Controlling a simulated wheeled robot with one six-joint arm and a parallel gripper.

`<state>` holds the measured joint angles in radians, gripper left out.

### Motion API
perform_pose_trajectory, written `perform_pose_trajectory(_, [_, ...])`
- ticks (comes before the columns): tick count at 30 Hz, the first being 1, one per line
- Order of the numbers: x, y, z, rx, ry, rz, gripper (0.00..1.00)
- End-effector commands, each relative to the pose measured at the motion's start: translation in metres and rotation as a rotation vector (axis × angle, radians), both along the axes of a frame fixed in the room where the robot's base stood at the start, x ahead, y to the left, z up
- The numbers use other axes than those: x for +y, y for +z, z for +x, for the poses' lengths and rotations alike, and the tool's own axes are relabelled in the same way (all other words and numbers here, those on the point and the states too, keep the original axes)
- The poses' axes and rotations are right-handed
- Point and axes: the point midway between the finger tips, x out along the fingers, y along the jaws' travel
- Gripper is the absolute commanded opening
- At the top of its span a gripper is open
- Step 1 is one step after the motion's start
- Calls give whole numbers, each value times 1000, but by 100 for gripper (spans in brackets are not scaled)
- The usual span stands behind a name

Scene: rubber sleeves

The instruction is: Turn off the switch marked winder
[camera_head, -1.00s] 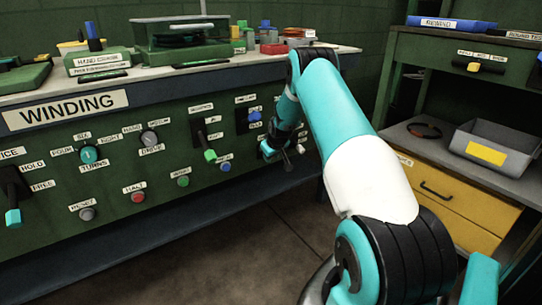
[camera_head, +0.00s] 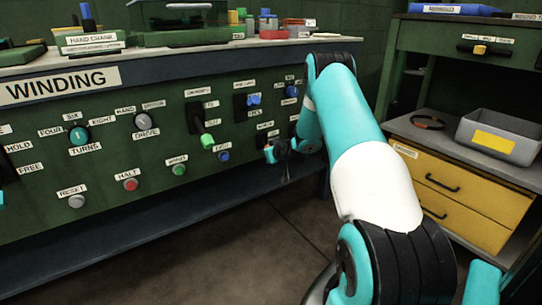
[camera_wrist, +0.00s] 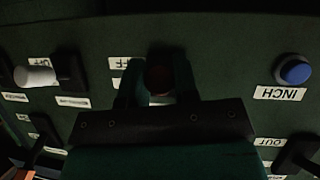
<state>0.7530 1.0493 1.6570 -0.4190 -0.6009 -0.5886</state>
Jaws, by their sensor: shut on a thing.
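The switch (camera_wrist: 158,78) between my fingers is a dark red knob. A label beside it reads OFF upside down in the wrist view, and another below that is partly covered. Its name plate is hidden or unreadable, so I cannot confirm the word winder. My gripper (camera_wrist: 157,86) is shut on this knob, one finger on each side, close against the green panel. In the head view my gripper (camera_head: 276,152) is at the lower right of the winding panel (camera_head: 110,150), and the knob is hidden there.
The blue INCH button (camera_wrist: 294,70) and a white lever (camera_wrist: 36,76) flank my gripper in the wrist view. A green-tipped lever (camera_head: 207,141) and a blue lever (camera_head: 253,100) are close by in the head view. A yellow drawer cabinet (camera_head: 460,190) stands to the right.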

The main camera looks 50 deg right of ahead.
Motion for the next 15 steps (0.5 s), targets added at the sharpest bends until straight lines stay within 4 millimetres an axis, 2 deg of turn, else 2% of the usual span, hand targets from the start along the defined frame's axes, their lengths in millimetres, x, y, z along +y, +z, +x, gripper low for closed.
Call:
perform_pose_trajectory(13, [-1, -1, 0, -9, -2, -2, 4])
perform_pose_trajectory(14, [-1, -1, 0, -9, -3, -1, 32])
perform_pose_trajectory(15, [-1, -1, 0, -9, -2, -2, 42])
